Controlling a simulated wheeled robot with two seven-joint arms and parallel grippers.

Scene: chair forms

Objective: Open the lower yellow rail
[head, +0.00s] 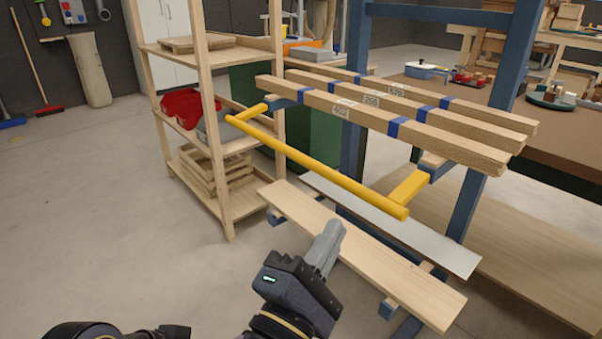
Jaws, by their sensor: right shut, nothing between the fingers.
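The yellow rail (318,168) is a long round bar on the front of a blue rack. It runs from upper left to lower right below the upper beams, carried at each end by a short yellow arm, the nearer one (403,190) at the right. My right gripper (331,240) is shut and empty. In the picture it lies below the rail, over the lower wooden plank, with its fingers pointing up; I see a gap between it and the rail. At the lower left, part of my left arm shows at the frame edge, but its fingers cannot be made out.
Several wooden beams with blue bands (400,117) rest on the rack above the rail. A light plank (365,255) and a grey board (390,224) lie on its lower arms. A wooden shelf (222,150) with a red bin (183,108) stands left. Floor at left is clear.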

